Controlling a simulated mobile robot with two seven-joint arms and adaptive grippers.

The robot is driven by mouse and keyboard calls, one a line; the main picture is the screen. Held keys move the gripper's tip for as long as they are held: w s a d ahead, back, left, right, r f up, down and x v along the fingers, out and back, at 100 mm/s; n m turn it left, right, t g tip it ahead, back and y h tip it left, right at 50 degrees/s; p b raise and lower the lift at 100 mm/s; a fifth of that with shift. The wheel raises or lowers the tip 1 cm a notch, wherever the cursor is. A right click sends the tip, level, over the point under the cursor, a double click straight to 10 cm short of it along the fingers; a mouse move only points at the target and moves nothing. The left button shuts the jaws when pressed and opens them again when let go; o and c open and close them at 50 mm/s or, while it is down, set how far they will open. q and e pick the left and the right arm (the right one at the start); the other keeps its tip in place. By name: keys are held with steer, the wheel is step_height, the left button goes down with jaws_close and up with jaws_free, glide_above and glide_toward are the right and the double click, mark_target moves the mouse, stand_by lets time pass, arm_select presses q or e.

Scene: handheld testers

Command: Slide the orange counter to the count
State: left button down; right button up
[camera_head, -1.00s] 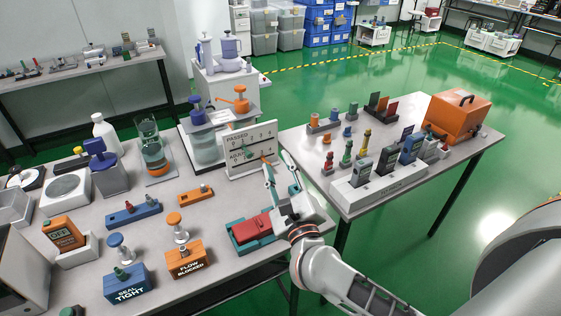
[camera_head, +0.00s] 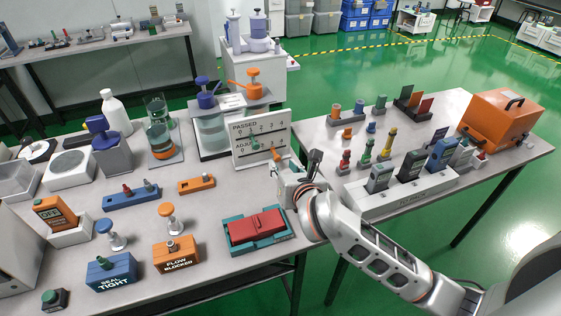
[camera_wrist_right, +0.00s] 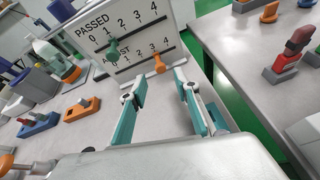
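The white counter board (camera_head: 239,156) stands upright at the right end of the bench, with PASSED and ADJUST number rows and a slot under each. The orange counter (camera_wrist_right: 159,63) sits in the lower slot, towards its right end; the number it points to is unclear. The orange counter also shows in the head view (camera_head: 277,153). A teal counter (camera_wrist_right: 114,47) sits in the upper slot, towards the left. My right gripper (camera_wrist_right: 159,78) is open and empty, its teal fingers pointing at the board, the orange counter just beyond and between the tips. My left gripper is out of view.
A red case in a teal tray (camera_head: 233,238) lies close below my right wrist. A gap separates this bench from the right table (camera_head: 440,190), which holds several testers.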

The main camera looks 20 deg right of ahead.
mark_target(278, 159)
steer(key=x, duration=0.4)
steer(key=shift+w+f, duration=0.1)
steer(key=shift+w, duration=0.05)
steer(key=shift+c, duration=0.5)
jaws_close()
steer(key=shift+a, duration=3)
steer(key=shift+o, duration=0.5)
jaws_free()
